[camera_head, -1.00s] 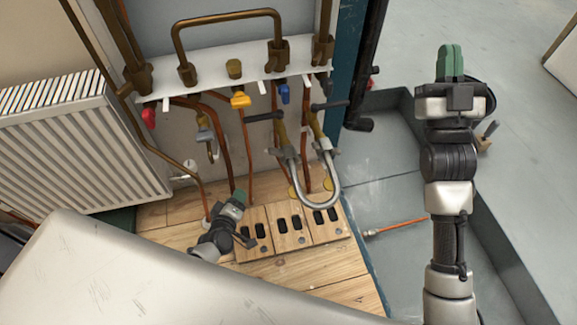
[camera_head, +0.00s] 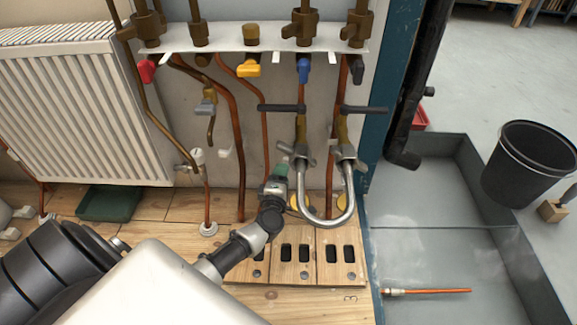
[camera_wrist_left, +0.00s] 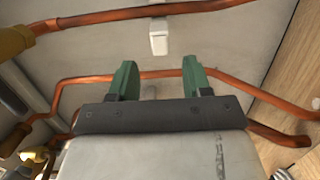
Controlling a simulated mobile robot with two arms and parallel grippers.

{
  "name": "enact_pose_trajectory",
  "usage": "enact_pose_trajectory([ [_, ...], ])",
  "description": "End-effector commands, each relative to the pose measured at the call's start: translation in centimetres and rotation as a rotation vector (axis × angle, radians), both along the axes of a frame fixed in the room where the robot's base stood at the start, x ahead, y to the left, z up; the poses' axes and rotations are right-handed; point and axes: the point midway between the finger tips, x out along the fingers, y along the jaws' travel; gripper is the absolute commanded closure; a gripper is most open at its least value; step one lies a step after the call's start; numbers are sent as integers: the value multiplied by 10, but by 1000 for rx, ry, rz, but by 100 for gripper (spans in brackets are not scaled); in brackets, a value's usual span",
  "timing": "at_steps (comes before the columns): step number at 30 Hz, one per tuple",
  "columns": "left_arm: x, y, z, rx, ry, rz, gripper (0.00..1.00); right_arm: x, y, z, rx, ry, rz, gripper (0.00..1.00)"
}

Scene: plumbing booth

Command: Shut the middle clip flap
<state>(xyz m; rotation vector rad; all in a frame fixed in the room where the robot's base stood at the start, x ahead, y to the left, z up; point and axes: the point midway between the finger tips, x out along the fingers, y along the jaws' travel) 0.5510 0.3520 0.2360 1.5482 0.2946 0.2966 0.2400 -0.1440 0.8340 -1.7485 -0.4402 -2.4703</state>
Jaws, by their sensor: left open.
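My left gripper (camera_head: 278,168) has green fingertips and is low in front of the wall, left of the U-shaped grey pipe. In the left wrist view its two green fingers (camera_wrist_left: 158,82) are apart with nothing held between them. A copper pipe (camera_wrist_left: 152,76) crosses behind them. A small white clip-like piece (camera_wrist_left: 158,38) sits on the wall beyond the fingertips, apart from them. In the head view a small white piece (camera_head: 224,152) is on the wall, left of the gripper. I cannot tell which part is the middle clip flap. My right gripper is out of view.
A white shelf (camera_head: 228,39) with brass fittings is above, with red, yellow and blue valve handles below it. The U-shaped pipe (camera_head: 326,222) hangs close right of my gripper. A radiator (camera_head: 85,110) is left; a black bucket (camera_head: 520,165) is right.

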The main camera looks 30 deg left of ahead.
Motion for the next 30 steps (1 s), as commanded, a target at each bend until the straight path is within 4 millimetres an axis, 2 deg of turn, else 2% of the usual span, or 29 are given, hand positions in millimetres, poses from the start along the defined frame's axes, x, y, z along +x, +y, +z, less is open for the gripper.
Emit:
enact_pose_trajectory([
  [2,17,6,-4,1,-4,0,51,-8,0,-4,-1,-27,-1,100],
  [9,51,20,-4,2,0,-2,51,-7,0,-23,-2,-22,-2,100],
  [15,61,24,-2,1,2,-1,51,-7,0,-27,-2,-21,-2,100],
  [22,61,24,-1,2,2,-1,51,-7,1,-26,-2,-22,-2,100],
  [23,61,24,-1,2,2,-1,53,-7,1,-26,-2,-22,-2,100],
  [30,61,24,-1,1,2,-1,89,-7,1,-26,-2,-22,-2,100],
])
